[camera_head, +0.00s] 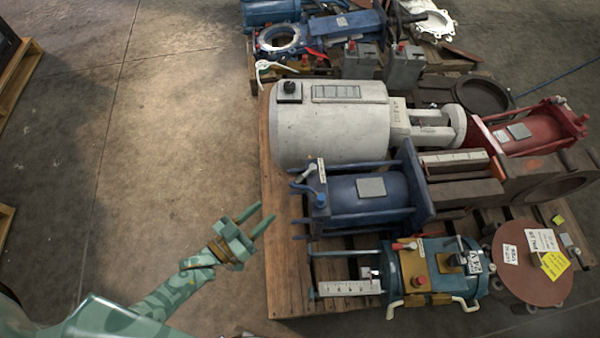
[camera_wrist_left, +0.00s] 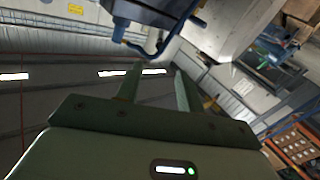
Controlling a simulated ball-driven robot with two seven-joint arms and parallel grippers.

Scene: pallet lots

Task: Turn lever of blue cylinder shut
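The blue cylinder (camera_head: 375,190) lies on its side on the pallet, with a blue end block facing left. A small lever (camera_head: 303,180) with a pale handle sits on that left end; its exact angle is hard to tell. My left gripper (camera_head: 266,212) is left of the cylinder, apart from the lever, with its two fingers spread and empty. In the left wrist view the open fingers (camera_wrist_left: 156,78) point up toward a blue bent bar (camera_wrist_left: 145,47) under a dark blue block (camera_wrist_left: 160,8), with a gap between. My right gripper is not in view.
A large pale grey cylinder (camera_head: 330,128) lies behind. A teal cylinder unit (camera_head: 405,275) with a white ruled plate (camera_head: 350,288) lies in front. Red machinery (camera_head: 535,130) stands at the right. The wooden pallet's left edge (camera_head: 275,255) borders clear concrete floor (camera_head: 165,130).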

